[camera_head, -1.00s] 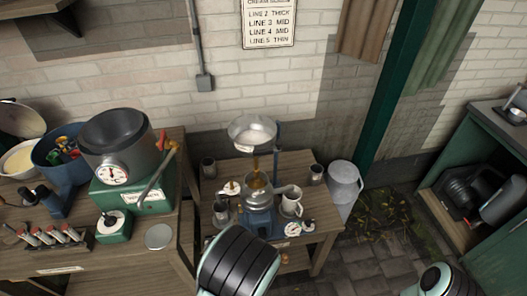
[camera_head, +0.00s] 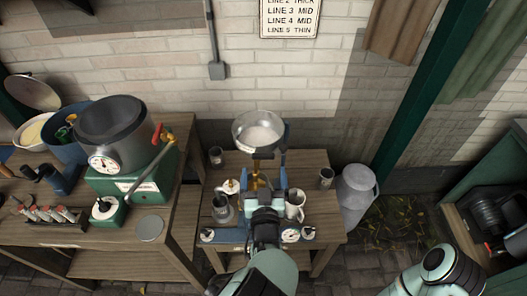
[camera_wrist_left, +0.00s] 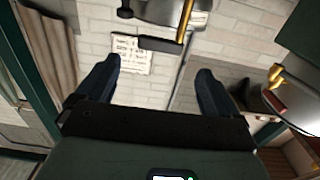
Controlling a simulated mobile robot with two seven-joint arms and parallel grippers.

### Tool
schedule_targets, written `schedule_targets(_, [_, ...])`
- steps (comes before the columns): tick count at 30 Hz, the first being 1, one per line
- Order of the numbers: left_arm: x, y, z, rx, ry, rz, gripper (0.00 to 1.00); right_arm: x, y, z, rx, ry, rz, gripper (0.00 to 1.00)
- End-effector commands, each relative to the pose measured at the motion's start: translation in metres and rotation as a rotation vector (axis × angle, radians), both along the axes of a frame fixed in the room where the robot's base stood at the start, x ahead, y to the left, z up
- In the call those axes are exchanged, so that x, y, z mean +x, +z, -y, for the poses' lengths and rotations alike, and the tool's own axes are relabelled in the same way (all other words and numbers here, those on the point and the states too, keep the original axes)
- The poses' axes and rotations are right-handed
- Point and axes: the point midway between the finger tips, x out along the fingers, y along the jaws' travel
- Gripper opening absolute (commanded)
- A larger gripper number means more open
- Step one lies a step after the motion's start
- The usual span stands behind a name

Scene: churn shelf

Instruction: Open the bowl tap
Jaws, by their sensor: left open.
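A shallow metal bowl (camera_head: 259,132) stands on a blue post above the small table. A brass piece (camera_head: 255,178), seemingly the bowl tap, hangs beneath it, partly hidden by my left gripper. My left gripper (camera_head: 265,188) is in front of the stand, below the bowl. In the left wrist view, the two dark fingers (camera_wrist_left: 155,85) are spread, with nothing between them. A brass rod (camera_wrist_left: 185,20) and a dark bar (camera_wrist_left: 160,45) show beyond the fingers at the top. Contact with the tap is not visible. My right gripper is out of the head view.
A large dark pot (camera_head: 112,125) with a red-tipped lever (camera_head: 158,135) stands on the left bench. A milk can (camera_head: 356,190) stands to the right.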

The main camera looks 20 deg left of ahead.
Motion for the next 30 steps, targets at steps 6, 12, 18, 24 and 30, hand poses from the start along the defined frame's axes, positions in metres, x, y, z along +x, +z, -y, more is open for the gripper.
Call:
schedule_targets(6, [0.045, 0.0, -0.014, 0.002, 0.002, -0.001, 0.95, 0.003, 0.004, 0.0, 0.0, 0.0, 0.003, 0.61])
schedule_targets(12, [0.069, 0.0, -0.02, 0.001, 0.0, 0.0, 0.95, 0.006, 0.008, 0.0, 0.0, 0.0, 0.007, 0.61])
schedule_targets(18, [0.077, -0.001, -0.022, 0.0, -0.002, -0.002, 0.95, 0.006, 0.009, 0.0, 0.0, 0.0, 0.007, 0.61])
schedule_targets(24, [0.077, -0.002, -0.022, 0.0, -0.002, -0.003, 0.95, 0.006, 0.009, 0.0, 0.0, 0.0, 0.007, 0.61])
schedule_targets(30, [0.077, -0.002, -0.022, 0.0, -0.001, -0.003, 0.43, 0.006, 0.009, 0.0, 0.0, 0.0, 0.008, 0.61])
